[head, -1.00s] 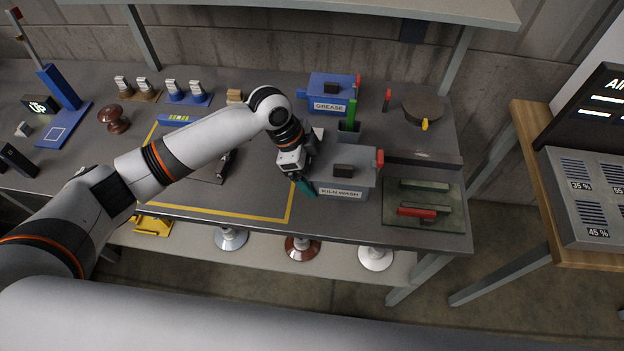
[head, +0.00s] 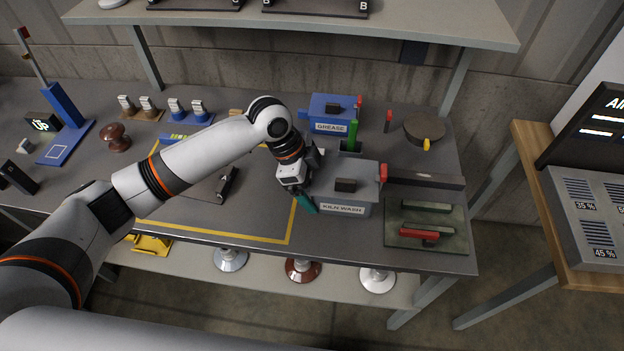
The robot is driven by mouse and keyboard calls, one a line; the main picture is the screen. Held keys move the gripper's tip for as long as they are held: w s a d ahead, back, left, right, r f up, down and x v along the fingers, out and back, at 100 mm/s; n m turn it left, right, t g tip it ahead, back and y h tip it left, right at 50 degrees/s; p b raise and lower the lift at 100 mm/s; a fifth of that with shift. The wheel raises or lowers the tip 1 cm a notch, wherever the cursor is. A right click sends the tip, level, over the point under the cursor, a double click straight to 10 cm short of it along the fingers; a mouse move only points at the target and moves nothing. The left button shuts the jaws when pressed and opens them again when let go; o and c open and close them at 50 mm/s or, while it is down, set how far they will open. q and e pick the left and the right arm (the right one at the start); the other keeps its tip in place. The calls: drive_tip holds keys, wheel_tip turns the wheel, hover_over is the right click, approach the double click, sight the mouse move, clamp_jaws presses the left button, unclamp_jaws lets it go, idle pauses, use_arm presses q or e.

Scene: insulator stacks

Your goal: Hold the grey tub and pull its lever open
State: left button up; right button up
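The grey tub (head: 352,198), labelled KILN WASH, stands on the bench with a dark block handle (head: 345,185) on its lid. A small red lever (head: 383,172) stands up at its right end. My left gripper (head: 306,203) points down at the tub's left end, with a teal fingertip close against it. The arm hides that end, so I cannot tell whether the fingers are closed on anything. My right gripper is not in view.
A blue GREASE tub (head: 330,113) stands behind. A green-handled tool sits in a dark holder (head: 350,145) between the tubs. A round brown lid (head: 424,128) lies at the back right.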

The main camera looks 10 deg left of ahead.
use_arm(q)
drive_tip(key=shift+f+b, duration=1.7)
drive_tip(key=shift+f, duration=2.45)
drive_tip(key=shift+s+f, duration=0.1)
drive_tip(key=shift+f, duration=0.15)
